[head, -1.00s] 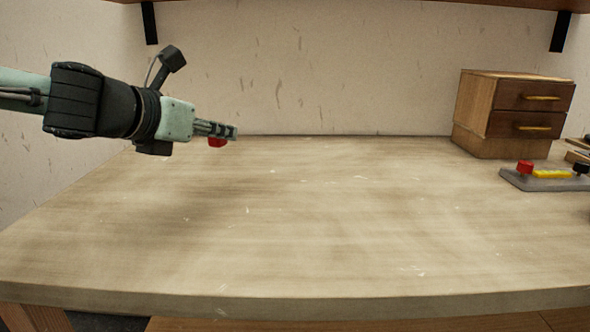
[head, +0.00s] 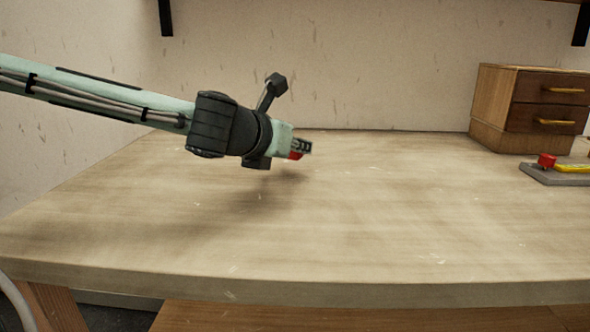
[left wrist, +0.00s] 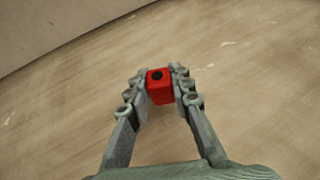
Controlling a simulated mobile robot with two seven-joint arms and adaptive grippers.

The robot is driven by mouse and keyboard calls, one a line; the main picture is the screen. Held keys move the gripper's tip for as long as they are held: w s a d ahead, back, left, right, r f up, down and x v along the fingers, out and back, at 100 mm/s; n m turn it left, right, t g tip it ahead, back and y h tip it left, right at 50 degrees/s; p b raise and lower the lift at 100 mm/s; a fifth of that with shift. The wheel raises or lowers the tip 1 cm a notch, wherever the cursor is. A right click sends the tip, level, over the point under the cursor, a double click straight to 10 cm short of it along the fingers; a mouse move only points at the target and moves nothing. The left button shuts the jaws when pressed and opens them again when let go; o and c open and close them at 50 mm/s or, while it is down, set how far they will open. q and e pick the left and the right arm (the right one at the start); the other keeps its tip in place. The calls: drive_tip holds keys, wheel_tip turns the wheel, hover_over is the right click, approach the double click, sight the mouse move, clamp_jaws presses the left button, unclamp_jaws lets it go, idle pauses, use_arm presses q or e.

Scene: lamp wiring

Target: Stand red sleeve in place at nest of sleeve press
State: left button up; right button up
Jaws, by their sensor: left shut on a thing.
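My left gripper (head: 303,147) reaches in from the left and hangs above the back middle of the workbench. It is shut on the red sleeve (head: 295,156), of which only a small part shows below the fingers in the head view. In the left wrist view the red sleeve (left wrist: 160,88) is a small red block with a dark round hole in its top, held between the two fingers (left wrist: 160,85). Nothing in view can be clearly told as the sleeve press or its nest. My right gripper is not in view.
A grey plate (head: 545,178) with a red block (head: 546,160) and a yellow bar (head: 574,169) lies at the right edge, partly cut off. A wooden drawer cabinet (head: 492,108) stands at the back right. The middle and front of the workbench (head: 400,230) are clear.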

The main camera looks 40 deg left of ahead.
sight(295, 179)
use_arm(q)
wheel_tip(295, 179, down, 4)
drive_tip(key=shift+r+b, duration=0.15)
drive_tip(key=shift+b, duration=0.4)
drive_tip(key=shift+f, duration=0.2)
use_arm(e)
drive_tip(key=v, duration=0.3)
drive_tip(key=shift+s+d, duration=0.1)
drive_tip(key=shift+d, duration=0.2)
use_arm(q)
drive_tip(key=shift+f, duration=0.1)
drive_tip(key=o, duration=0.9)
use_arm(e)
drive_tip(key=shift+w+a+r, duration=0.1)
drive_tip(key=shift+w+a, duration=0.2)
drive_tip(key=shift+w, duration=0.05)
